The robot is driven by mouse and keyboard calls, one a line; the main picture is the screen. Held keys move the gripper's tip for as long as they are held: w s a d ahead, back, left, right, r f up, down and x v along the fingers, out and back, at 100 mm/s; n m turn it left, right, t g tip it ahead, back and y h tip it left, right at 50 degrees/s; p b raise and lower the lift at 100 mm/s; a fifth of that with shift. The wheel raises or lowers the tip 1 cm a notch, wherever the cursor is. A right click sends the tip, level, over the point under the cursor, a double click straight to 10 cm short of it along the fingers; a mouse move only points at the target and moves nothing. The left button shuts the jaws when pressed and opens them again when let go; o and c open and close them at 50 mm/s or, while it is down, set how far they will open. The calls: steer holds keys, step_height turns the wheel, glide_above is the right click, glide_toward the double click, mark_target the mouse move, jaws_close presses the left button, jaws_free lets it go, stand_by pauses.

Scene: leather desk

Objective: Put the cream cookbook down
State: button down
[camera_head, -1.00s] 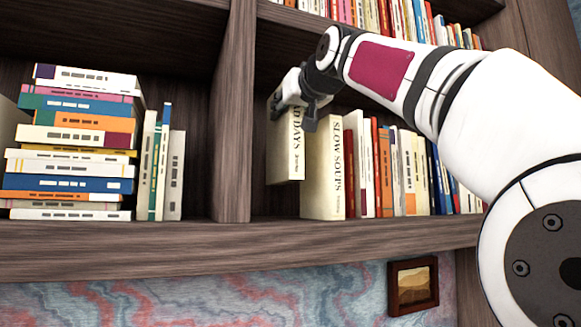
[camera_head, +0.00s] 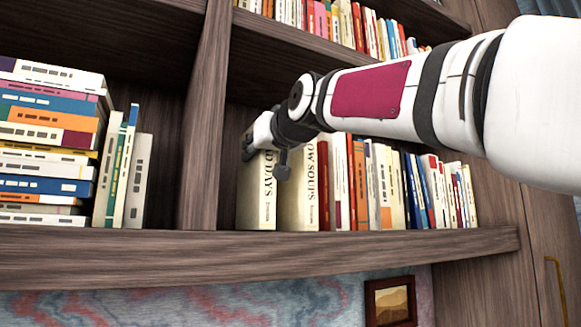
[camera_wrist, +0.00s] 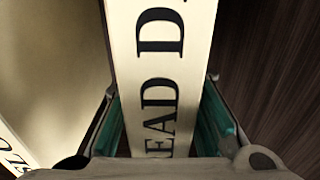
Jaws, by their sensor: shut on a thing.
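The cream cookbook (camera_head: 257,200), with "DAYS" on its spine, stands upright in the shelf compartment, just right of the wooden divider. Its lower end is level with the foot of the neighbouring book and appears to rest on the shelf board (camera_head: 350,243). My gripper (camera_head: 264,150) is shut on the upper part of its spine and hides the top of it. In the wrist view the spine (camera_wrist: 160,75) runs between my two teal-padded fingers. The back of the book is hidden.
A cream "Slow Soups" book (camera_head: 300,200) stands close to the right, followed by a row of upright books (camera_head: 390,190). The vertical divider (camera_head: 203,130) is at the left with a narrow gap. Beyond it are stacked books (camera_head: 45,150).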

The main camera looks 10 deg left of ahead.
stand_by(0.3)
steer(key=c, duration=1.7)
jaws_free()
steer(key=shift+f, duration=0.2)
steer(key=o, duration=0.4)
steer(key=shift+r, duration=0.15)
